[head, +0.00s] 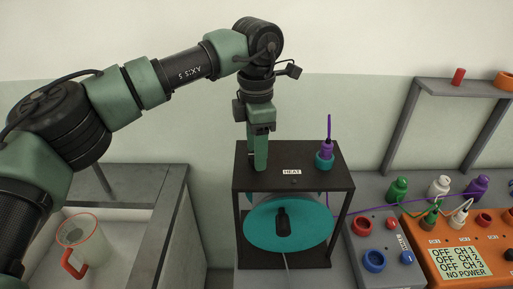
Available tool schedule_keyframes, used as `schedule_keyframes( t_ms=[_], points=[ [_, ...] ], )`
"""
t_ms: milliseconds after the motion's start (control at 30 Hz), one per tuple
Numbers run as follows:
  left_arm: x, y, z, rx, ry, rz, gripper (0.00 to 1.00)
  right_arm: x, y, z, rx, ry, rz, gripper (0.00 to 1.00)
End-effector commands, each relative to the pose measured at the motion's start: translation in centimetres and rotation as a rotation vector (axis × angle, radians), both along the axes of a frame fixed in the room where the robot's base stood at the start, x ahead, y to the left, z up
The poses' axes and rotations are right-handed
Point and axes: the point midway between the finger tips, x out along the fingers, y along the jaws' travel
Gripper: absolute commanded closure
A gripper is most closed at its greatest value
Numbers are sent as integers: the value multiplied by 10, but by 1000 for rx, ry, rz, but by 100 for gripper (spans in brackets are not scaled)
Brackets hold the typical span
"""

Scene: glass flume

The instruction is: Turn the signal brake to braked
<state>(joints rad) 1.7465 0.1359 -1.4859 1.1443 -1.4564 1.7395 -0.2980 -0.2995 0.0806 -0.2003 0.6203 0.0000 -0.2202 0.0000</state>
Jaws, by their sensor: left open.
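A black box frame (345,181) stands on the bench in the middle of the head view, with a small white label on top that seems to read HEAT. A teal disc (310,225) with a black knob or handle (283,221) at its centre faces me in the frame's open front. No part is marked as the signal brake, and I cannot tell its setting. My left gripper (259,167) is open and points down at the top of the frame, left of the label. It looks empty; I cannot tell whether it touches the top. My right gripper is not in view.
A purple plug (326,148) sits in a teal socket on the frame's top right. An orange panel (480,239) with plugs and a NO POWER display stands right, beside a grey box (382,239). A clear cup (88,243) with a red handle is in the left basin.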

Motion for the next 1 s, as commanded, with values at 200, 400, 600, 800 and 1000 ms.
schedule_keyframes(
  t_ms=[200,400,600,800,1000],
  points=[
    [1,-1,24,-1,-4,1,48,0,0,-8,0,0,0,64],
    [1,0,59,-1,-4,1,48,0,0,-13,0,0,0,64],
    [0,0,77,-1,-2,1,48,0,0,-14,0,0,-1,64],
    [0,0,78,-2,-1,0,48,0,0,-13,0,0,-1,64],
    [0,0,78,-2,-1,0,48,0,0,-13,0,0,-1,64]
  ],
)
